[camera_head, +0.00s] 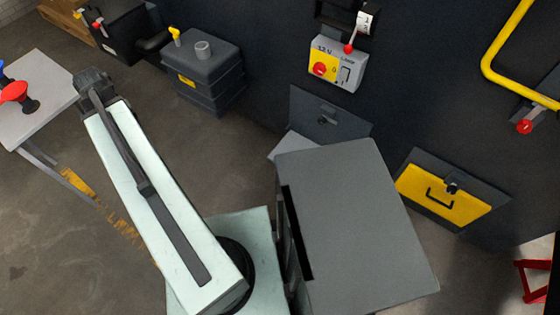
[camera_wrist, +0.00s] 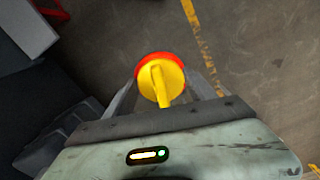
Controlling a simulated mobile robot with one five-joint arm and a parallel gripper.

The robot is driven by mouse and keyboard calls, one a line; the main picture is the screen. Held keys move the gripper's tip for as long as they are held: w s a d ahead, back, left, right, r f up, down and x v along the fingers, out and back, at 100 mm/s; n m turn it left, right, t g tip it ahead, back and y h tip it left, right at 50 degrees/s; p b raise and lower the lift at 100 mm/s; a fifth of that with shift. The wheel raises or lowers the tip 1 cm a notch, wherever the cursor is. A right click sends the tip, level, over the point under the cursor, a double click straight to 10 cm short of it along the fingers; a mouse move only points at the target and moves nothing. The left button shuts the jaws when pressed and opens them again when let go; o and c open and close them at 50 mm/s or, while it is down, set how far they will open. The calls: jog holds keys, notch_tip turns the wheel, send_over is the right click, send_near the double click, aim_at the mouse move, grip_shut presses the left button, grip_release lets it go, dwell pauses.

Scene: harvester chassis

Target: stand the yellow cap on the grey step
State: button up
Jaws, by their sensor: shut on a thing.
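In the wrist view my gripper (camera_wrist: 160,95) is shut on the yellow cap (camera_wrist: 155,78), a round yellow disc with a raised bar across it and a red-orange rim. The cap is held clear above the floor. In the head view my arm reaches to the upper left, and the cap and fingertips are hidden behind its end. A light grey ledge (camera_head: 284,147), which looks like the grey step, juts out below a dark panel at the foot of the dark chassis wall. It is partly hidden by a large grey panel. The cap is apart from it.
A dark grey tank (camera_head: 207,80) with a spout stands by the wall. A light table (camera_head: 45,75) at left bears red and blue knobs. A switch box (camera_head: 337,65), a yellow hatch (camera_head: 443,194) and a yellow pipe (camera_head: 494,50) are on the wall. Floor shows between table and tank.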

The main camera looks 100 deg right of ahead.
jog(key=s+d+f+m+b, duration=0.4)
jog(key=s+f+b, duration=0.6)
jog(key=s, duration=0.4)
jog(key=s+a+f+m+b, duration=0.2)
jog(key=s+f+b, duration=0.4)
jog(key=s, duration=0.5)
jog(key=s+a+f+m+b, duration=0.2)
jog(key=s+f+m+b, duration=0.3)
jog(key=s, duration=0.6)
jog(key=s+a+f+m+b, duration=0.2)
jog(key=s+f+b, duration=0.4)
jog(key=s, duration=0.5)
notch_tip(320, 180, down, 3)
jog(key=shift+s+r+m+b, duration=0.2)
jog(key=shift+m+b, duration=0.2)
jog(key=shift+m, duration=0.5)
